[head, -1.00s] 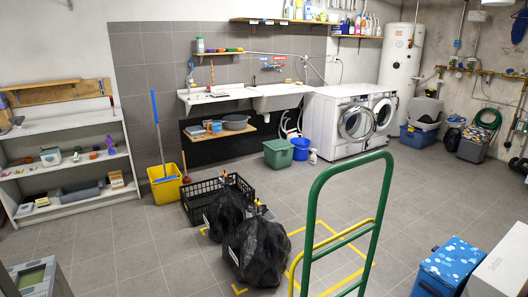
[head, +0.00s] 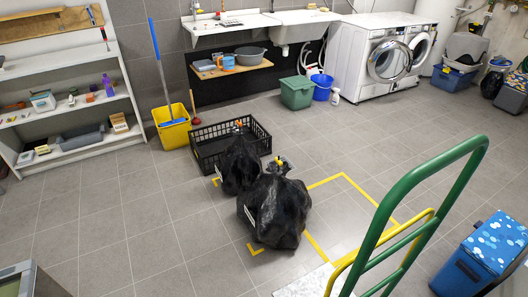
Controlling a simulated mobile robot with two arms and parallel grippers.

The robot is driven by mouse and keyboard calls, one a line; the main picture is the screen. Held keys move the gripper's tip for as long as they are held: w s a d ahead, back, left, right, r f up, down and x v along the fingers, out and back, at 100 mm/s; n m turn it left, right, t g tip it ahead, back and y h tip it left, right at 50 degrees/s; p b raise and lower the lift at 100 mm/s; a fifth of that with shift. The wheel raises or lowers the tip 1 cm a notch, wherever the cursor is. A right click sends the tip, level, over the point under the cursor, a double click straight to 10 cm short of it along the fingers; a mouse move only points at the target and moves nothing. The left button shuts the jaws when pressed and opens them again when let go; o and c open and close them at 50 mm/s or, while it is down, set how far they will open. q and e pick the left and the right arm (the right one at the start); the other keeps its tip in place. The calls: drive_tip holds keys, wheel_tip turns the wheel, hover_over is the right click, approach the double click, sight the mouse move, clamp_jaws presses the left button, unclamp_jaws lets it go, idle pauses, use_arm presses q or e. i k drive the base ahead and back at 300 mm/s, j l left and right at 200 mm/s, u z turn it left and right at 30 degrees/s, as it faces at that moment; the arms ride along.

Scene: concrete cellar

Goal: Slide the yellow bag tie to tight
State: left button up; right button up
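Two full black bags stand on the tiled floor near the middle of the head view. The front bag (head: 275,215) is larger, and a small yellow tie (head: 279,161) shows at its gathered neck. The rear bag (head: 239,167) stands behind it to the left, with a small orange-yellow tie (head: 238,124) at its top. Each bag has a pale strip on its left side. How tight either tie is cannot be told at this size. Neither of my grippers is in view.
A black crate (head: 206,146) stands right behind the rear bag. Yellow tape (head: 325,181) marks the floor around the front bag. A green and yellow tubular frame (head: 410,178) rises at the right front. A blue box (head: 483,253) stands at far right.

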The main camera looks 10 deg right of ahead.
sight(275, 209)
drive_tip(key=i+j+z, duration=0.2)
drive_tip(key=i+z, duration=0.15)
drive_tip(key=i+j+z, duration=0.35)
drive_tip(key=i, duration=0.15)
